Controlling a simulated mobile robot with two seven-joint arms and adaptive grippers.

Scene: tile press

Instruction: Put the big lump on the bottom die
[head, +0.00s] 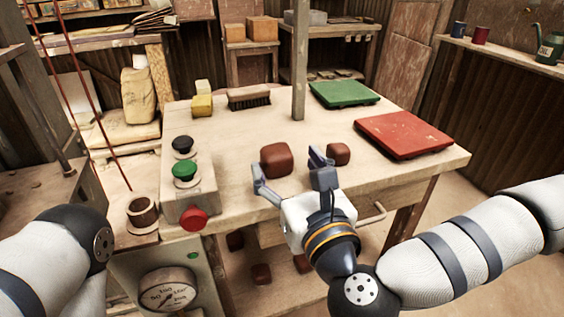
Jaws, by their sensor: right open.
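The big lump (277,160) is a reddish-brown rounded block on the wooden table. A smaller lump (339,153) of the same colour lies to its right. My right gripper (291,177) is open, just on the near side of the big lump, its fingers spread to the lump's lower left and right. Nothing shows between the fingers. My left arm shows at the left edge, but its gripper is out of view. I cannot make out a bottom die in this view.
A green plate (343,93) and a red plate (404,135) lie at the right. A post (300,60) rises at the table's back. A brush (249,97) and yellow blocks (202,104) lie back left. A button box (188,199) stands at the left.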

